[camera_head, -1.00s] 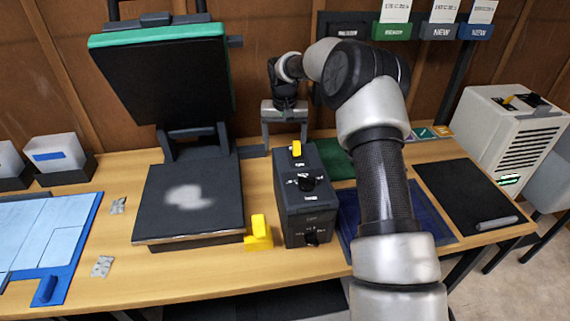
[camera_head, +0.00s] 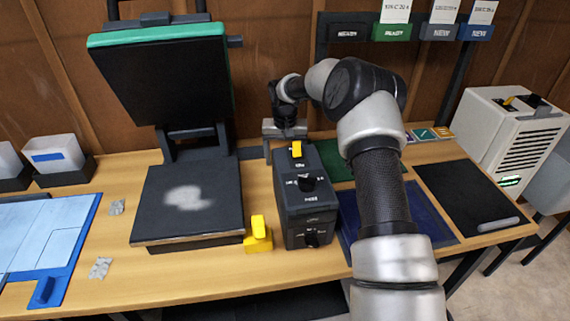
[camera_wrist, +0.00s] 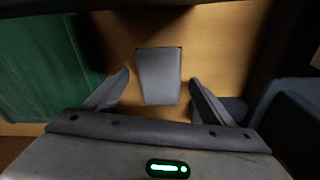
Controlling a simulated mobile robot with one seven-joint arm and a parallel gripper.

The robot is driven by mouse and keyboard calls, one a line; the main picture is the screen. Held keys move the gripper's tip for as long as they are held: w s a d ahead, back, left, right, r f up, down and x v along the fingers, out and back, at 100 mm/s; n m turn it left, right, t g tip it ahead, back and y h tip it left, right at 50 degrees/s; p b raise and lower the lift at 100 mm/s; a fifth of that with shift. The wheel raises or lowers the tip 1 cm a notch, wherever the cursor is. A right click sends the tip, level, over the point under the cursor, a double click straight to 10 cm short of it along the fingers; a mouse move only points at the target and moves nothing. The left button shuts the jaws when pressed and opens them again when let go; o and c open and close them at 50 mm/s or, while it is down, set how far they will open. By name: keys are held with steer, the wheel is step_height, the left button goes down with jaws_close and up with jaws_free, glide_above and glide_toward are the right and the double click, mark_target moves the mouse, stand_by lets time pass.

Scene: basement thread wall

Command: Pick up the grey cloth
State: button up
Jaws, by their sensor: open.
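My gripper (camera_wrist: 159,78) is open, with its two fingers apart in the wrist view. A flat, grey, roughly rectangular piece (camera_wrist: 158,75), which looks like the grey cloth, lies on the wooden table between and beyond the fingertips. The fingers do not visibly touch it. In the head view my gripper (camera_head: 285,130) is low behind the dark control box, which hides its fingertips and that piece. Two small crumpled grey patches, one farther back (camera_head: 117,207) and one nearer the front (camera_head: 100,268), lie on the table at the left, far from my gripper.
The dark control box (camera_head: 308,215) with a yellow switch stands just in front of my gripper. The open heat press (camera_head: 190,200) is to its left. A green mat (camera_head: 335,160) lies to its right and shows in the wrist view (camera_wrist: 40,70). A yellow block (camera_head: 257,240) sits in front.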

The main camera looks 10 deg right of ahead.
steer(key=shift+f, duration=0.2)
stand_by(0.3)
steer(key=c, duration=1.1)
step_height(320, 180, up, 11)
steer(key=shift+f+p, duration=0.2)
steer(key=shift+p, duration=0.45)
steer(key=shift+c, duration=0.2)
